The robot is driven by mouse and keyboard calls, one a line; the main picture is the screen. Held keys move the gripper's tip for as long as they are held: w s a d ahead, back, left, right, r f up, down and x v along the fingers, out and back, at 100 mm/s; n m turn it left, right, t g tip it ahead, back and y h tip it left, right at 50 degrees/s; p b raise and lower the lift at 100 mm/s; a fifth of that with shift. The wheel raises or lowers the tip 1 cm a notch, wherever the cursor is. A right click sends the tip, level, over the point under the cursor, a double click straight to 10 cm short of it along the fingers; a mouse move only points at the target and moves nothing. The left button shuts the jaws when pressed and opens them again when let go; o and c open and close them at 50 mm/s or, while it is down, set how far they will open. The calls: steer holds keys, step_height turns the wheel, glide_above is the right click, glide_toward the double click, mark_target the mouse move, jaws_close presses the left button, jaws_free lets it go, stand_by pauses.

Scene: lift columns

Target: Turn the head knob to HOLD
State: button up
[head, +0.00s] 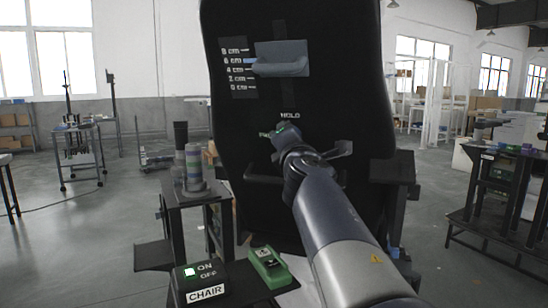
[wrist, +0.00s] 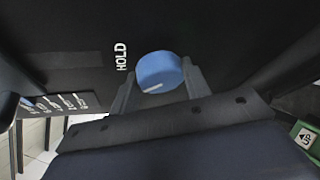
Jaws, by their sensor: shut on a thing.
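The blue head knob (wrist: 160,70) shows in the wrist view on the black chair back. It carries a short white pointer line on its lower part. The white HOLD label (wrist: 122,57) stands just left of the knob, and the pointer line does not point squarely at it. In the head view the HOLD label (head: 290,115) sits above my gripper (head: 285,137), which covers the knob. A second label at the left there is partly hidden. In the wrist view my gripper (wrist: 161,88) has a finger on each side of the knob and is shut on it.
A grey headrest block (head: 281,58) beside a centimetre scale (head: 236,68) is above. A CHAIR ON/OFF box (head: 200,283) and a green switch box (head: 269,267) stand in front. A side table (head: 190,193) holds cylinders at left. Open floor lies farther left.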

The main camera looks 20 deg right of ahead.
steer(key=m+t+y+b, duration=0.1)
steer(key=b, duration=0.3)
steer(key=f+m+t+y+b, duration=0.1)
steer(key=m+t+b, duration=0.1)
steer(key=b, duration=0.2)
steer(key=shift+d+m, duration=0.15)
steer(key=shift+m, duration=0.15)
steer(key=shift+r+m+t+b, duration=0.15)
steer(key=shift+m+t+b, duration=0.15)
steer(key=shift+b, duration=0.25)
steer(key=shift+r, duration=0.1)
steer(key=o, duration=1)
steer(key=v, duration=1)
steer(key=shift+s+f, duration=0.2)
steer(key=shift+s, duration=0.1)
